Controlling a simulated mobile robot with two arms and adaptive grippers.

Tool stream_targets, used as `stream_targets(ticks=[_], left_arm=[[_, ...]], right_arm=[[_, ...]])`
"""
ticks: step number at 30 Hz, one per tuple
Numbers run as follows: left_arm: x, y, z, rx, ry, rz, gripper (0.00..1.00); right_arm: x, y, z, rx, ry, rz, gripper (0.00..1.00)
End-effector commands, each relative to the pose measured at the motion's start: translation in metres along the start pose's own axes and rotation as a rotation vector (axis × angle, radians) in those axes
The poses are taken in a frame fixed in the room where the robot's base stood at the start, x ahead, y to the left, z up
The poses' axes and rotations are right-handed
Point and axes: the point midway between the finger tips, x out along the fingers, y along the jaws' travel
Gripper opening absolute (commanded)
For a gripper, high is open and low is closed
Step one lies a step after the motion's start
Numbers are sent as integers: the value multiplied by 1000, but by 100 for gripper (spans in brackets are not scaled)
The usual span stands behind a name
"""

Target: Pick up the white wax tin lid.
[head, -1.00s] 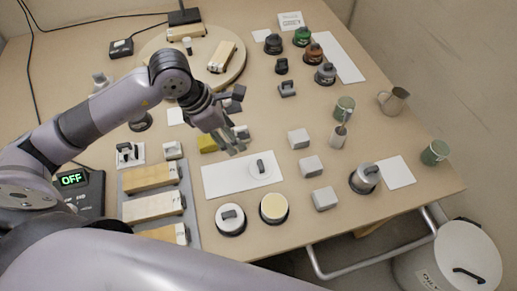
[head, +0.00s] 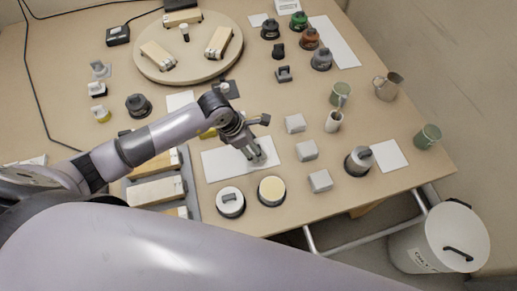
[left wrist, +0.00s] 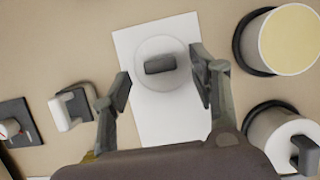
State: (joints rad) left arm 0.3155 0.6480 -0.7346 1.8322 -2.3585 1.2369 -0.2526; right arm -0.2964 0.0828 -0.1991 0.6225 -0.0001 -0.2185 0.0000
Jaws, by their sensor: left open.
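The white wax tin lid (left wrist: 143,78) is a pale disc with a dark grey knob. It lies flat on a white sheet (left wrist: 140,30). The sheet also shows in the head view (head: 213,165), where my gripper mostly hides the lid. My left gripper (head: 256,156) is above the lid, and in the left wrist view its open fingers (left wrist: 161,88) stand on either side of the knob, apart from it. My right gripper is not in view.
A lidded white tin (head: 230,202) stands in front of the sheet. Grey blocks (head: 307,151) line its right side. A tray with wooden-topped pieces (head: 155,191) is at left. A round board (head: 188,72) is at the back.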

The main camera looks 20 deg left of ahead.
Motion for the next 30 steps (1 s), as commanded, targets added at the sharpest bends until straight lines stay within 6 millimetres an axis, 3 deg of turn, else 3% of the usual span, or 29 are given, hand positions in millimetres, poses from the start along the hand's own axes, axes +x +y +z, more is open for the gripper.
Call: stream_targets(ticks=[5,13,30], left_arm=[[20,0,0,-1,0,-1,55],[22,0,0,1,-1,0,54],[22,0,0,0,1,0,16]], right_arm=[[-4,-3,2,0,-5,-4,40],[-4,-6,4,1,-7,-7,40],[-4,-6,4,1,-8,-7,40]])
